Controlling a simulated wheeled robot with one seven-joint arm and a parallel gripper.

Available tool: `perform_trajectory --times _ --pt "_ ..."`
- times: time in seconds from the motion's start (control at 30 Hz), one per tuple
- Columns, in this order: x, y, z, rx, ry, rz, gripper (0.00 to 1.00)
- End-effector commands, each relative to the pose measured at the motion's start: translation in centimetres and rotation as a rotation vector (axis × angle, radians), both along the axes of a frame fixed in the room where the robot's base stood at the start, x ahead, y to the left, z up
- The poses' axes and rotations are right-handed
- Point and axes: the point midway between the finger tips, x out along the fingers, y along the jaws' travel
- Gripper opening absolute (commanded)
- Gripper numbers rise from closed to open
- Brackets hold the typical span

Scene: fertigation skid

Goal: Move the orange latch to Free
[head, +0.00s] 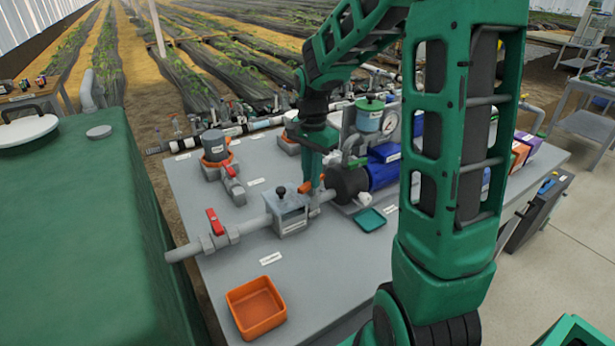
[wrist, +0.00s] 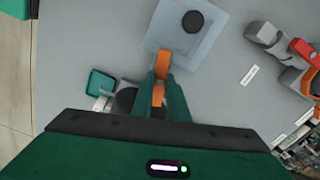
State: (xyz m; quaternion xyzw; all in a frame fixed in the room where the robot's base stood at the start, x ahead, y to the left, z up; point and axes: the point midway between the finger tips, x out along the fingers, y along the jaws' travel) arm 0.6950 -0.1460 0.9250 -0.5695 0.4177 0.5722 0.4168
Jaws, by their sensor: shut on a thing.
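The orange latch (head: 305,187) sits beside the clear-lidded grey box (head: 291,222) on the pipe run. In the wrist view the latch (wrist: 158,93) shows as an orange strip between the two green fingers. My gripper (head: 317,184) reaches down from above and is shut on the latch. In the wrist view its fingertips (wrist: 161,75) are next to the box's pale lid (wrist: 165,45) with its dark round knob (wrist: 192,21). The fingers hide part of the latch, and I cannot read any position marking for it.
A red-handled valve (head: 215,222) is on the pipe to the left. A blue pump motor (head: 382,172) and a gauge (head: 389,122) stand close to the right of my gripper. An orange tray (head: 256,307) and a teal tray (head: 370,220) lie on the grey bench (head: 215,275).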

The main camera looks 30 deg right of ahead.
Motion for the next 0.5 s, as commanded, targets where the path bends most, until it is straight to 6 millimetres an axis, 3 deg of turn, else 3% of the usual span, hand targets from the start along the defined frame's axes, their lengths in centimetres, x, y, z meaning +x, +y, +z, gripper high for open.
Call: perform_trajectory --times 0.5 --pt "0.42 -0.08 0.25 -0.004 -0.012 0.492 0.00"
